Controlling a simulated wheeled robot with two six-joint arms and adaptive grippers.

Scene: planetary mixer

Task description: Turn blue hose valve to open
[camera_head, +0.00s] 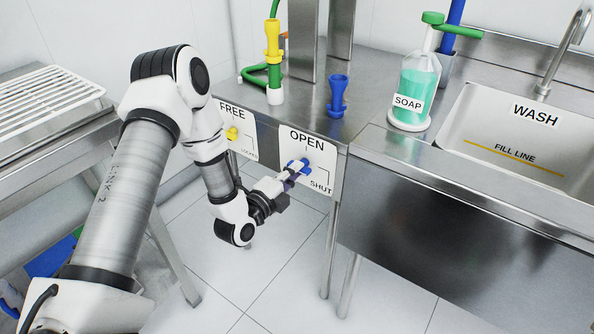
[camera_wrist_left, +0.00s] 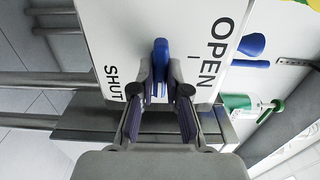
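The blue valve handle (camera_head: 298,165) sits on the white plate (camera_head: 318,150) marked OPEN at the top and SHUT at the lower right. In the left wrist view the blue handle (camera_wrist_left: 160,60) stands between the finger ends, its long side lined up with the fingers and lying across the plate. My left gripper (camera_head: 287,180) reaches it from the lower left; the same gripper (camera_wrist_left: 160,85) shows its two purple-padded fingers on either side of the handle. The gap at the tips is small, and whether both fingers press on it is unclear. My right gripper is not in view.
A yellow valve (camera_head: 233,132) on the plate marked FREE is just left. Above are a yellow nozzle (camera_head: 273,42), a blue nozzle (camera_head: 338,95) and a soap bottle (camera_head: 414,88). The sink (camera_head: 480,120) is right. A wire rack (camera_head: 50,100) is left; open floor lies below.

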